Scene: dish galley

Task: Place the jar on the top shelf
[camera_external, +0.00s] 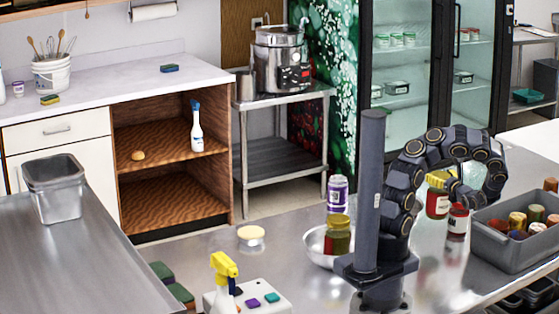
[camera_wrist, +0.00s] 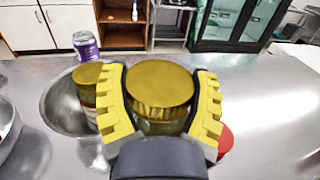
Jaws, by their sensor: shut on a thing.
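A jar with a gold lid (camera_wrist: 160,88) sits between the yellow fingers of my gripper (camera_wrist: 159,76), which is shut on it in the wrist view. In the external view my gripper (camera_external: 440,181) is at the right, over the steel counter, and the held jar (camera_external: 437,205) shows below its yellow fingers. The open wooden cabinet has an upper shelf (camera_external: 165,136) holding a spray bottle (camera_external: 196,130) and a small tan item (camera_external: 138,155).
A red-lidded jar (camera_external: 458,219) stands close beside the held jar. A grey bin of jars (camera_external: 510,254) is at the right. A purple can (camera_external: 337,193), metal bowl (camera_external: 313,244) and yellow-headed spray bottle (camera_external: 223,277) stand on the counter. A glass-doored fridge (camera_external: 408,112) has shelves with containers.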

